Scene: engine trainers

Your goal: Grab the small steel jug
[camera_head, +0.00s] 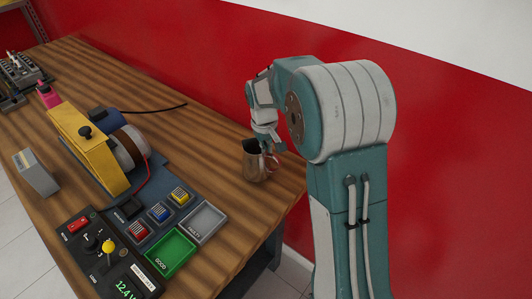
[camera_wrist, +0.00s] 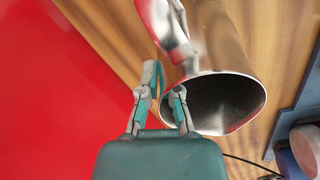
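The small steel jug (camera_head: 254,164) stands upright on the wooden table near its right edge. In the wrist view, its round open mouth (camera_wrist: 228,104) faces the camera, with its curved handle (camera_wrist: 166,28) at the upper left. My gripper (camera_head: 268,143) is pointed down just above the jug's handle side. In the wrist view, my gripper (camera_wrist: 164,86) has its two fingers apart, close to the handle and rim. The right fingertip overlaps the rim in the picture; I cannot tell whether it touches. No firm hold on the jug shows.
A yellow machine (camera_head: 88,148) with a reddish-brown drum stands left of the jug. A control panel (camera_head: 103,247), a green tray (camera_head: 170,252) and a grey tray (camera_head: 205,222) lie in front. The red wall (camera_head: 200,60) runs close behind the table (camera_head: 228,195).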

